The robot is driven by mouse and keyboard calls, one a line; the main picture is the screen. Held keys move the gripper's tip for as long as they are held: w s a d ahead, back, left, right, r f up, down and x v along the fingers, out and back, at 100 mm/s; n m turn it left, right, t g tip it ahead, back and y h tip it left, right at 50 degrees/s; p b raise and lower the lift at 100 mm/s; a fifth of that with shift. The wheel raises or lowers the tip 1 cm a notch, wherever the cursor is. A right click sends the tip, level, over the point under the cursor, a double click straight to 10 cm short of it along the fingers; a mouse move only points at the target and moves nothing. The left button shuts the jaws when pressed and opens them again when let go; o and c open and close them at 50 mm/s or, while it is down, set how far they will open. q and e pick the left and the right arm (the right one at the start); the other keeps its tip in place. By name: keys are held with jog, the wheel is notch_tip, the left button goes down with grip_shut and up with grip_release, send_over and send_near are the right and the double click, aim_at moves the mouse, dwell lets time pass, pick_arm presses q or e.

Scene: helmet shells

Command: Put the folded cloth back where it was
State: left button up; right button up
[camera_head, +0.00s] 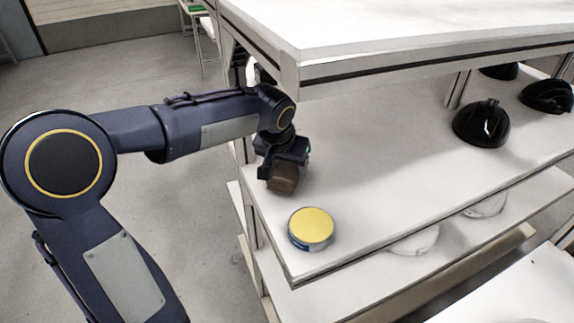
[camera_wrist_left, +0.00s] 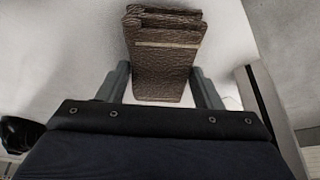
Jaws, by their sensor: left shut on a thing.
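The folded cloth (camera_head: 284,179) is a small brown bundle at the left end of the middle shelf in the head view. My left gripper (camera_head: 283,166) is shut on it from above. In the left wrist view the brown cloth (camera_wrist_left: 163,62) shows its folded layers and a pale stripe, between the two fingers of the left gripper (camera_wrist_left: 164,88). I cannot tell whether the cloth touches the shelf or hangs just above it. My right gripper is not in view.
A round tin with a yellow lid (camera_head: 312,226) stands on the middle shelf (camera_head: 380,180), close to the cloth. Black helmet shells (camera_head: 482,124) sit further right. White shells (camera_head: 415,240) lie on the shelf below. The upper shelf (camera_head: 400,25) overhangs behind the gripper.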

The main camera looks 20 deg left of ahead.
pick_arm(q)
jog(key=shift+f, duration=0.5)
jog(key=shift+f, duration=0.1)
jog(key=o, duration=0.4)
jog(key=shift+f, duration=0.1)
jog(key=o, duration=0.5)
